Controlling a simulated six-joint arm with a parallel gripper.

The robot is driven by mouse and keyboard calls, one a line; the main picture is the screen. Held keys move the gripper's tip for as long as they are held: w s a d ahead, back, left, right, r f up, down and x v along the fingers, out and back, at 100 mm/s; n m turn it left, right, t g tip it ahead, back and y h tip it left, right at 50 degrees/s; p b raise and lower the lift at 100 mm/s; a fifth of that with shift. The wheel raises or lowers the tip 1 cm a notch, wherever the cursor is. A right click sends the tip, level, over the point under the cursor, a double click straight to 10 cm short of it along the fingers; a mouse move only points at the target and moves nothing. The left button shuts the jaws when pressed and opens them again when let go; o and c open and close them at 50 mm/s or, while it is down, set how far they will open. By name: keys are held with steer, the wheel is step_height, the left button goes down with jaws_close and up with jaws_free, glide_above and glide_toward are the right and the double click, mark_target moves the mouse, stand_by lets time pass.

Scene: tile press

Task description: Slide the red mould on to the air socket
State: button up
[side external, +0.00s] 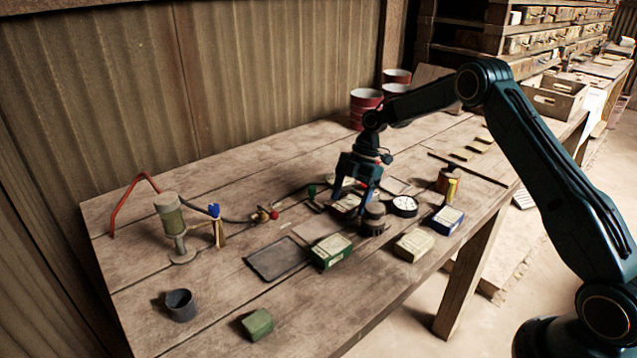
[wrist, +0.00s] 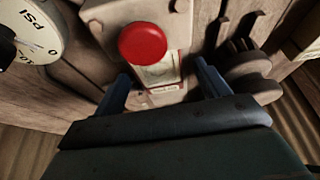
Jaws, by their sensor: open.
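My gripper (wrist: 162,86) is open, its two blue fingers pointing down on either side of a pale block. The block bears a round red knob (wrist: 142,44) and a red-edged plate (wrist: 160,72); it may be the red mould, but I cannot be sure. I cannot tell whether the fingers touch it. In the side external view my gripper (side external: 354,190) is low over a cluster of small parts, and it hides much of them. A hose with a red-ended fitting (side external: 268,215) lies left of it; I cannot tell whether this is the air socket.
A white dial gauge (side external: 404,206) and a dark round part (side external: 375,219) stand close by my gripper. A green box (side external: 331,251), a cream box (side external: 414,244) and a blue box (side external: 447,219) lie in front. The table's front left has clear room around a dark cup (side external: 180,305).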

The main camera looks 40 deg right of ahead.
mark_target(358, 196)
steer(key=v, duration=0.8)
steer(key=shift+d+r, duration=0.2)
steer(key=shift+r, duration=0.15)
steer(key=shift+v, duration=1.45)
steer(key=shift+r, duration=0.15)
